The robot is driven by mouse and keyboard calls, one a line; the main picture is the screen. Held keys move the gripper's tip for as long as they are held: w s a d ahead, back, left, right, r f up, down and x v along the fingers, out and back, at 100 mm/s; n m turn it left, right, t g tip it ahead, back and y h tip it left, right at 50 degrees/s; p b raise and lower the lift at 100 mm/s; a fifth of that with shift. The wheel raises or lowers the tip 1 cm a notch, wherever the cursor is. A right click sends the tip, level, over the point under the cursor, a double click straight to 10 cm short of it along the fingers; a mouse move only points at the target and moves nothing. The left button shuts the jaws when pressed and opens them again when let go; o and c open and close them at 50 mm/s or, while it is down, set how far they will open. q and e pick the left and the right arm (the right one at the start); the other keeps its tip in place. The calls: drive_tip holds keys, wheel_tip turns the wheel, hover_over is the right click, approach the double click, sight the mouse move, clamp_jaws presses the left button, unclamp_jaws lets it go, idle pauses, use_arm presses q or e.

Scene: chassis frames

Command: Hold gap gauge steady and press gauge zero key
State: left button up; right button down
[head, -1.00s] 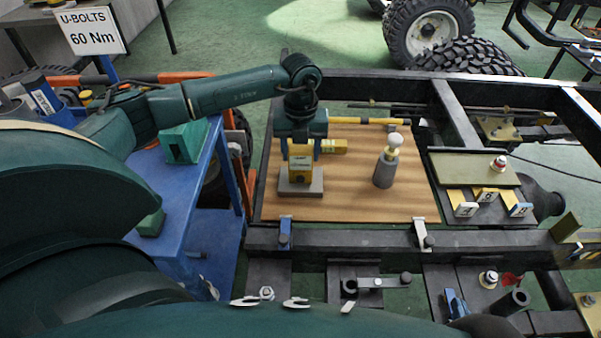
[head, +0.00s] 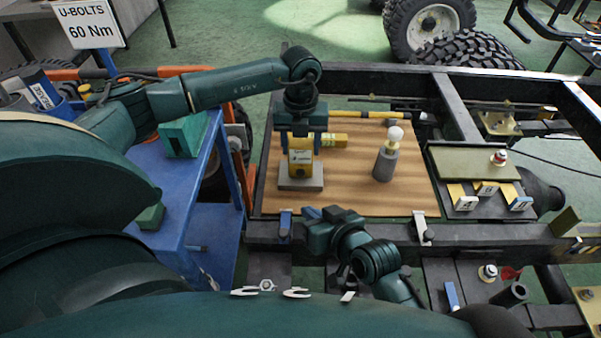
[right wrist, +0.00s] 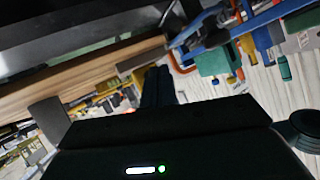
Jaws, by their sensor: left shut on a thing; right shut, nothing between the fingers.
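The yellow gap gauge (head: 300,157) stands upright on a grey block (head: 301,184) on the wooden board. My left gripper (head: 300,146) reaches down from above and is shut on the gauge, one finger on each side. The gauge's zero key is too small to make out. My right gripper (head: 308,212) is shut and empty at the board's front edge, below and apart from the gauge and block. In the right wrist view its dark finger (right wrist: 157,86) shows. The gauge cannot be told there for sure.
The wooden board (head: 345,195) is bare in front and to the right. A grey post with a white knob (head: 386,163) stands right of the gauge. A yellow bar lies behind. Clamps (head: 285,224) hold the board's front edge. A blue cart (head: 185,178) is at left.

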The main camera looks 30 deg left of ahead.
sight(301, 173)
drive_tip(key=shift+s+a+f+n+g, duration=0.25)
drive_tip(key=shift+s+a, duration=0.1)
drive_tip(key=shift+s, duration=0.1)
drive_tip(key=shift+s+a+f+n+g, duration=0.1)
drive_tip(key=shift+s+a+n+g, duration=0.05)
drive_tip(key=shift+s+a+n, duration=0.2)
drive_tip(key=shift+w, duration=0.1)
drive_tip(key=shift+w+a, duration=0.75)
drive_tip(key=shift+w, duration=0.45)
drive_tip(key=shift+w+a, duration=0.75)
drive_tip(key=shift+w, duration=0.5)
drive_tip(key=shift+w+a, duration=0.75)
drive_tip(key=shift+w, duration=0.45)
drive_tip(key=shift+w+a, duration=0.2)
drive_tip(key=shift+w, duration=0.15)
drive_tip(key=shift+w+a, duration=0.2)
drive_tip(key=shift+w, duration=0.15)
drive_tip(key=shift+s+d, duration=0.45)
drive_tip(key=shift+s, duration=0.3)
